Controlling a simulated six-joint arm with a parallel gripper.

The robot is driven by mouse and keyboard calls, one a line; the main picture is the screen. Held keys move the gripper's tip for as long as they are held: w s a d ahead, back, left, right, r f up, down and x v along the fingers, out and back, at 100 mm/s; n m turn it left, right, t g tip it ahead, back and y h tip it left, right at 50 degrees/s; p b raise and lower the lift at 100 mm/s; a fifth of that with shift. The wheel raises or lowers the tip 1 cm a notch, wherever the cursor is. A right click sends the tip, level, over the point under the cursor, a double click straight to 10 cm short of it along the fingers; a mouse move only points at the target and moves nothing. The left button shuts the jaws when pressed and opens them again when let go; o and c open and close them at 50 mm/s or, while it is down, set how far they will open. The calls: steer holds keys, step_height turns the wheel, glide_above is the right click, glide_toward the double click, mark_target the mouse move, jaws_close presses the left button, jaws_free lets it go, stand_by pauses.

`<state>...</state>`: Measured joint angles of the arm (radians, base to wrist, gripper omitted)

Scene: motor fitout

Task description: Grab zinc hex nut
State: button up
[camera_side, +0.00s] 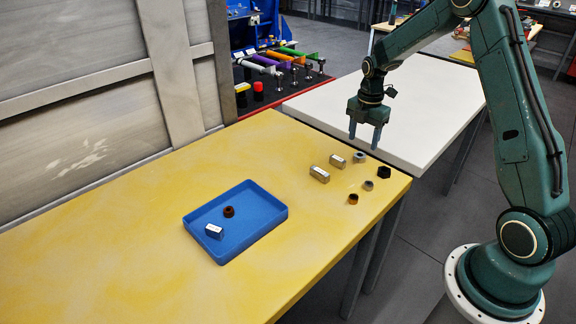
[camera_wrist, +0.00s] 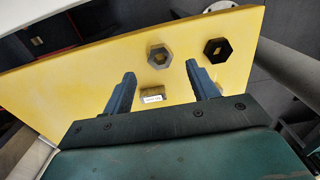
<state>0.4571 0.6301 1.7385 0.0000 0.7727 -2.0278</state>
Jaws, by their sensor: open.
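A grey, zinc-looking hex nut (camera_side: 359,158) lies on the yellow table near its far right end. A second greyish nut (camera_side: 369,186) lies nearer the front. My gripper (camera_side: 363,143) is open and empty, pointing down above the first grey nut in the side view. In the wrist view, a grey hex nut (camera_wrist: 168,58) lies flat just beyond the gap between my open fingertips (camera_wrist: 160,70). A black hex nut (camera_wrist: 226,49) lies to its right, also in the side view (camera_side: 384,173). I cannot tell for certain which grey nut the wrist view shows.
Two small metal blocks (camera_side: 320,174) (camera_side: 338,160) and a brass-coloured nut (camera_side: 353,199) lie close by. A labelled block (camera_wrist: 153,95) shows between my fingers. A blue tray (camera_side: 268,232) holds a brown nut (camera_side: 229,211) and a block (camera_side: 214,231). The table's left part is clear.

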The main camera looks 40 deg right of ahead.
mark_target(360, 155)
steer(key=shift+f, duration=2.6)
steer(key=c, duration=1.1)
steer(key=shift+r, duration=0.2)
step_height(360, 155, up, 20)
steer(key=shift+f, duration=0.15)
